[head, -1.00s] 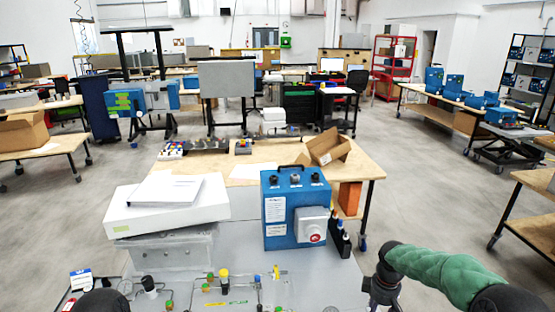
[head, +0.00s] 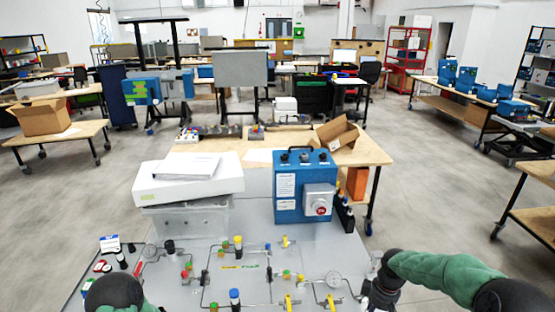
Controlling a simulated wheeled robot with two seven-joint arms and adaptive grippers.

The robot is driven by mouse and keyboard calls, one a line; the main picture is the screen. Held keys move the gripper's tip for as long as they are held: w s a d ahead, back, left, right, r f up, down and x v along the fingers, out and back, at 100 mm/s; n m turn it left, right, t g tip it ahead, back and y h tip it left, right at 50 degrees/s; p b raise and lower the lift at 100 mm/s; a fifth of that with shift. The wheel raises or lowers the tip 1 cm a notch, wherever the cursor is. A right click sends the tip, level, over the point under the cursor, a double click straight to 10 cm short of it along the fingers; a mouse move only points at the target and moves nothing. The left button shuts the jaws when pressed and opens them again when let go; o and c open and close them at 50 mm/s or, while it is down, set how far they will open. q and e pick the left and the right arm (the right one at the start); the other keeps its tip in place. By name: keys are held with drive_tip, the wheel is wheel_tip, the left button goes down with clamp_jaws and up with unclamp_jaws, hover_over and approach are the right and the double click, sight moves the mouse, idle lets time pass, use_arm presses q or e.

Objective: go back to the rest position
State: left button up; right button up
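My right arm, in a green sleeve, comes in at the lower right of the head view; its black wrist points down at the right edge of the grey work table (head: 262,215). The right gripper's fingers are out of frame below. My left arm shows only as a dark joint with a bit of green sleeve at the bottom left; its gripper is out of view. On the table stand a blue analyser box (head: 302,190) with a red knob on a grey housing, and a panel of tubing, valves and gauges (head: 240,268). Neither visible arm part touches the blue box.
A white box (head: 188,180) with papers on top rests on a grey case (head: 190,218) at the table's left. Behind is a wooden table (head: 228,146) with an open cardboard box (head: 338,133). Open floor lies left and right.

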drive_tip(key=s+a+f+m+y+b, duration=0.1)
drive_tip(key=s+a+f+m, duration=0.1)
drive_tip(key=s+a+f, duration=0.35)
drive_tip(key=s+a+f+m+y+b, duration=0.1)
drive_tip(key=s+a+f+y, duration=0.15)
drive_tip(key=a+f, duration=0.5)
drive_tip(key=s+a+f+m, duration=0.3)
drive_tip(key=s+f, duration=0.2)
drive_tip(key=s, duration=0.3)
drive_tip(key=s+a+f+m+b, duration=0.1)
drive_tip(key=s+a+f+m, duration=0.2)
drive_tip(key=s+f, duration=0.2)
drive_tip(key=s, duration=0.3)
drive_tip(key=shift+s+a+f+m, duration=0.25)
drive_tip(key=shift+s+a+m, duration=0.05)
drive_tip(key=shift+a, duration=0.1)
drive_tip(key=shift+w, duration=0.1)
